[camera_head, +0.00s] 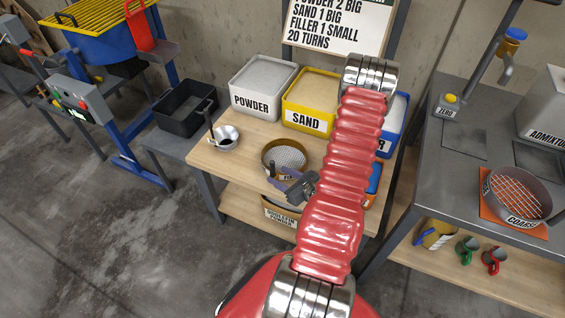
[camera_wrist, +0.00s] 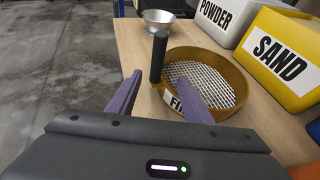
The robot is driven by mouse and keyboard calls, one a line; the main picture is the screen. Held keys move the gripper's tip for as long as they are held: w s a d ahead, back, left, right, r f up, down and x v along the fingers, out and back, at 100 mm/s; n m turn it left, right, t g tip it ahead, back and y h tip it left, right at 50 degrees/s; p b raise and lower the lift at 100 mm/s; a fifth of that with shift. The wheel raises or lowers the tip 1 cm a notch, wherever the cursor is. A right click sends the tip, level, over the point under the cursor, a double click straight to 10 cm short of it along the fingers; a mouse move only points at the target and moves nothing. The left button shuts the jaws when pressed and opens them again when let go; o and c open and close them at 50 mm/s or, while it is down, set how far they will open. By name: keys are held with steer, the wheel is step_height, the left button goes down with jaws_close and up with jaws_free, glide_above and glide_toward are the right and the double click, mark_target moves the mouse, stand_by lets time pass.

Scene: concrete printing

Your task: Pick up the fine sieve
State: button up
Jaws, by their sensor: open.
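The fine sieve (camera_head: 284,156) is a round brown-yellow ring with a pale mesh, lying on the wooden table. In the wrist view the sieve (camera_wrist: 232,88) shows a label starting "FI" and a dark upright handle (camera_wrist: 158,58) at its left side. My gripper (camera_head: 284,179) is at the sieve's near side in the head view. In the wrist view my gripper (camera_wrist: 158,92) has its two purple fingers apart, with the handle beyond and between them. The right finger overlaps the label and hides part of it. Nothing is held.
A metal bowl with a handle (camera_head: 223,141) stands left of the sieve. The POWDER bin (camera_head: 263,101) and yellow SAND bin (camera_head: 308,119) stand behind it. The coarse sieve (camera_head: 520,219) sits on the right table. Bare wood lies left of the sieve.

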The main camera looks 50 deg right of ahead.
steer(key=shift+x, duration=0.9)
steer(key=shift+x, duration=2.6)
steer(key=shift+a+r, duration=0.1)
steer(key=shift+c, duration=0.7)
jaws_close()
steer(key=shift+a, duration=0.1)
